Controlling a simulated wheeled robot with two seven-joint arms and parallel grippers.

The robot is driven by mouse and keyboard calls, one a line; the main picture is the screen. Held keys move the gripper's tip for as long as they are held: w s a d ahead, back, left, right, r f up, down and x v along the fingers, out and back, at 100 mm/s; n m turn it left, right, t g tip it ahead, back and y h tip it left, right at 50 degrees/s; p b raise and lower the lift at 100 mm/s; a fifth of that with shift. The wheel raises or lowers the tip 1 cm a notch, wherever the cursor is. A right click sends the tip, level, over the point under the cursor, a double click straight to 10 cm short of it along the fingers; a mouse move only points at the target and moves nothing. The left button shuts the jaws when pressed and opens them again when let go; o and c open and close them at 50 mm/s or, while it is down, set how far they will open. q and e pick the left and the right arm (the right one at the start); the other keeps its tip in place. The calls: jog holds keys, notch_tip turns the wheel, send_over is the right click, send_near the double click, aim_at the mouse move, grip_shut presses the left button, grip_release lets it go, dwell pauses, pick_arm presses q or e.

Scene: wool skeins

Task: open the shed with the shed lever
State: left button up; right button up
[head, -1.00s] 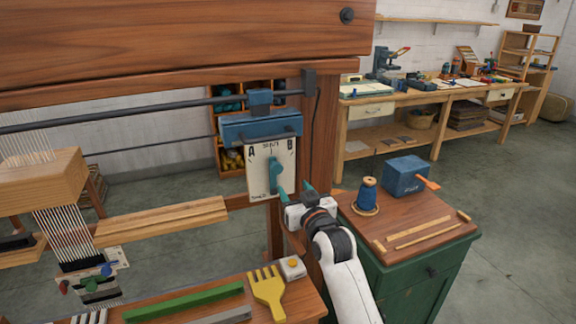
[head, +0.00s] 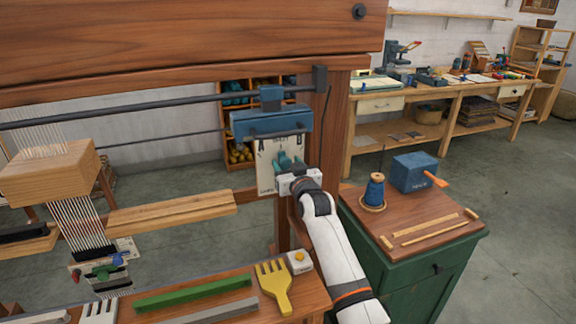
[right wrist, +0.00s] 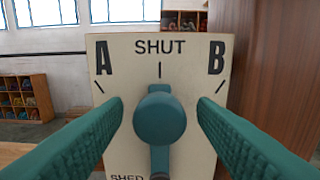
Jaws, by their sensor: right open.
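The shed lever (right wrist: 160,118) is teal with a round knob and stands upright, in line with the SHUT mark on its pale plate (right wrist: 130,60). The plate has A at the left and B at the right; in the head view the plate (head: 262,178) hangs under a blue block on the loom. My right gripper (head: 288,163) is open in front of the plate. In the right wrist view its two teal fingers (right wrist: 160,100) lie either side of the knob, with a gap on each side. The lever is mostly hidden in the head view. My left gripper is out of view.
The loom's wooden post (head: 332,135) stands just right of the plate. Below are a yellow comb (head: 273,285) and a green bar (head: 190,293) on a wooden ledge. A green cabinet (head: 430,280) with a blue spool (head: 374,191) stands at the right.

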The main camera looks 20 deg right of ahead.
grip_shut()
jog(key=shift+d+f+m, duration=0.25)
jog(key=shift+d+m, duration=0.6)
jog(key=shift+m, duration=0.15)
jog(key=shift+d+f+m, duration=0.2)
jog(key=shift+d+m, duration=0.6)
jog(key=shift+m, duration=0.2)
jog(key=shift+d+f+m, duration=0.25)
jog(key=shift+d+m, duration=0.6)
jog(key=shift+m, duration=0.15)
